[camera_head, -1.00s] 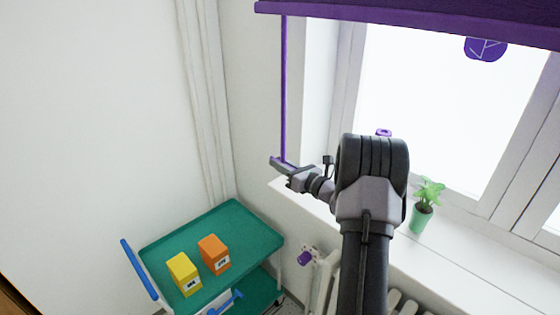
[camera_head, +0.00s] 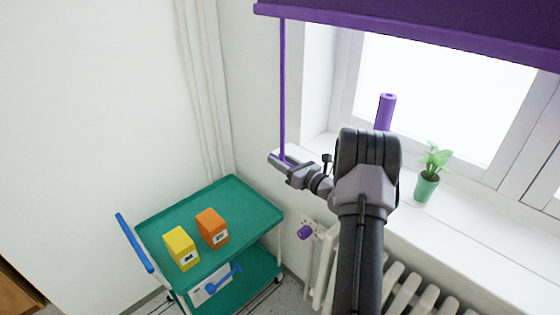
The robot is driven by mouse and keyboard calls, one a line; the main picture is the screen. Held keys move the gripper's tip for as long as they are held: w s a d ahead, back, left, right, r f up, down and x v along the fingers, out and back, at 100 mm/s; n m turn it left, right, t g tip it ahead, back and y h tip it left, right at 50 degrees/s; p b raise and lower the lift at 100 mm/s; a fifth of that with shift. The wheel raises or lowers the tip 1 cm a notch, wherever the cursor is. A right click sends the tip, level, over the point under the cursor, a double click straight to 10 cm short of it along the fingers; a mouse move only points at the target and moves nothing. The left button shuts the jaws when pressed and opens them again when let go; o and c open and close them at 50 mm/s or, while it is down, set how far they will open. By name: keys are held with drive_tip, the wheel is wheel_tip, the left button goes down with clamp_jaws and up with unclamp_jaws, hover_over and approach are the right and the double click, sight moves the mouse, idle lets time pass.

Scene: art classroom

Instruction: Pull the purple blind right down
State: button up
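The purple blind (camera_head: 420,22) hangs across the top of the window, with its lower edge slanting down to the right. Bare glass shows below it. A thin purple pull cord (camera_head: 283,90) hangs straight from the blind's left end. My gripper (camera_head: 279,159) is at the cord's lower visible end, beside the window recess. It appears shut on the cord, though the fingertips are small in the picture. My arm hides part of the window and sill.
A purple cylinder (camera_head: 386,110) shows behind my arm by the window. A potted plant (camera_head: 427,178) stands on the sill (camera_head: 480,205), above a radiator (camera_head: 400,285). A green trolley (camera_head: 165,238) with yellow (camera_head: 181,247) and orange (camera_head: 212,228) boxes stands lower left.

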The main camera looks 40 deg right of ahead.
drive_tip(key=shift+a, duration=0.1)
drive_tip(key=s+d+p, duration=0.1)
drive_tip(key=s+p, duration=0.2)
drive_tip(key=s, duration=1.4)
drive_tip(key=shift+s+d, duration=0.15)
drive_tip(key=shift+d, duration=0.05)
